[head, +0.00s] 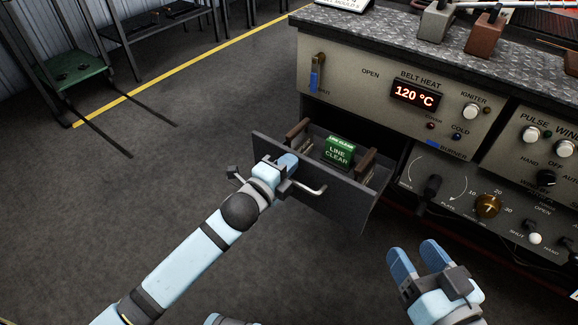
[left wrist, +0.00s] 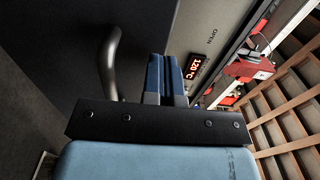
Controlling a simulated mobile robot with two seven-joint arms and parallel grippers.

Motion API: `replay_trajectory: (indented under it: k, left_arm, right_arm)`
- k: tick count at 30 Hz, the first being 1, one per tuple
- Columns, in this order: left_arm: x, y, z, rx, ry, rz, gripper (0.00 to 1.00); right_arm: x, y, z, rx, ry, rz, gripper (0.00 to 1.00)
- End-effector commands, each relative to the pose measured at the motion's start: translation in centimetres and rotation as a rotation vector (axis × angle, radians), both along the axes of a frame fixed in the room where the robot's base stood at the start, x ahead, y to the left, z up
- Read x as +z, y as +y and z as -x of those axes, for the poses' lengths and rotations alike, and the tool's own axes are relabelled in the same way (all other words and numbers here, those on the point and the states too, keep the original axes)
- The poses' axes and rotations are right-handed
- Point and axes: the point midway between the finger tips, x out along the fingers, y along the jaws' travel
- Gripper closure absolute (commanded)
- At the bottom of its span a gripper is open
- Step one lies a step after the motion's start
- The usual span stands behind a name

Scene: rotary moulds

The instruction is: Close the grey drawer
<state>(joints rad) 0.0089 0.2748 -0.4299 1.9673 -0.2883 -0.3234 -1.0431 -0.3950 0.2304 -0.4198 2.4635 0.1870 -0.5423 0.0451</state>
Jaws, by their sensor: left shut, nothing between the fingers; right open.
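The grey drawer (head: 330,202) stands pulled out from the cabinet in the head view, with its front panel towards me. A metal bar handle (head: 313,190) is on its front; the handle also shows in the left wrist view (left wrist: 111,62). Inside the drawer are a green "LINE CLEAR" block (head: 338,152) and brown-topped pieces at the sides. My left gripper (head: 288,162) is shut and empty at the drawer front, close to the handle; I cannot tell whether it touches. Its blue fingers also show in the left wrist view (left wrist: 165,78). My right gripper (head: 418,258) is open and empty, right of the drawer.
The cabinet panel (head: 350,85) with a "120 °C" display, knobs and switches rises behind and right of the drawer. A patterned worktop (head: 400,32) lies above it. A green-topped stand (head: 75,72) is at the far left. The floor left of the drawer is clear.

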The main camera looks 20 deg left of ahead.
Motion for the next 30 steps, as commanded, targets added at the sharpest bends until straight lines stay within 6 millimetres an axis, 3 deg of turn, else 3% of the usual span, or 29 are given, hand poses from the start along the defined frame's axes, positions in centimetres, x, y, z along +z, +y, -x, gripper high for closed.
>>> replay_trajectory:
  k: [17,23,30]
  left_arm:
    - [0.1,-0.2,-0.7,0.0,0.001,0.0,1.0]
    - [0.3,-0.8,-2.4,0.001,0.0,0.001,1.0]
    - [0.4,-2.3,-6.3,0.001,0.0,0.0,1.0]
  right_arm:
    - [0.2,0.0,0.0,0.001,-0.003,0.003,0.43]
    - [0.6,0.1,0.2,0.004,0.02,-0.014,0.43]
    - [1.6,0.0,0.3,-0.016,-0.006,-0.039,0.43]
